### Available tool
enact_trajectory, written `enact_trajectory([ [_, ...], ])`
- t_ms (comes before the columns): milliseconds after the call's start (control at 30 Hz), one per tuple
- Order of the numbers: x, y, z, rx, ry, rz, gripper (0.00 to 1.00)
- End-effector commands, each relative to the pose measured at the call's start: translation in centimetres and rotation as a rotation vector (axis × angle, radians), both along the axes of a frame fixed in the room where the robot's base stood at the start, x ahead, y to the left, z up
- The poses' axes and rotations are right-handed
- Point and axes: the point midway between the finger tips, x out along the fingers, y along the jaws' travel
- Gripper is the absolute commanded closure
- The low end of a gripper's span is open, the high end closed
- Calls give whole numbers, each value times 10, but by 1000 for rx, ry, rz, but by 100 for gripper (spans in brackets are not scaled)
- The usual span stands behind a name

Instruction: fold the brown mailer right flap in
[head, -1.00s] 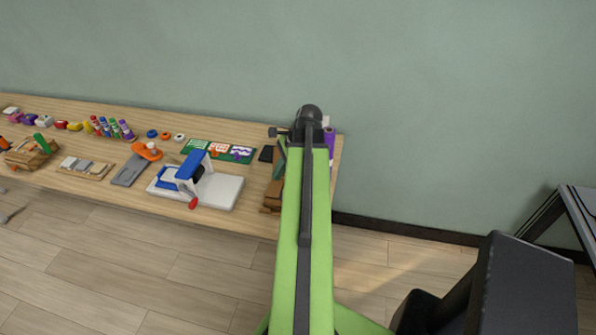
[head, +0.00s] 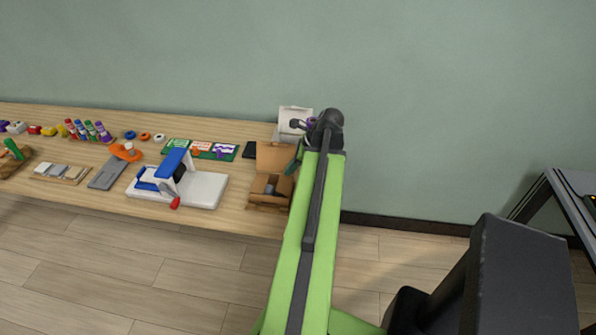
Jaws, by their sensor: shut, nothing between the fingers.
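The brown mailer (head: 272,157) stands near the right end of the table with its lid raised at the back. Its box part is open in front, and a small grey thing (head: 271,188) shows inside. The right side of the mailer is partly covered by my arm, so I cannot tell how the right flap lies. My gripper (head: 295,159) shows only as a small dark green part beside my arm's end, at the mailer's upper right. It is shut and empty. I cannot tell whether it touches the mailer.
A white and blue press with a red knob (head: 178,182) stands left of the mailer. A white box (head: 293,115) stands at the back right. Bare table (head: 237,207) lies between press and mailer.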

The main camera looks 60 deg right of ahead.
Motion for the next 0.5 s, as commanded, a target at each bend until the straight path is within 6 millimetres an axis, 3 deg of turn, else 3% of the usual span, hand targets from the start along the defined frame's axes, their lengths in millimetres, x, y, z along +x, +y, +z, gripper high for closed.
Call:
enact_trajectory([
  [33,5,2,-18,0,0,2,100],
  [200,17,6,-35,0,0,1,100],
  [500,22,7,-39,0,0,1,100],
])
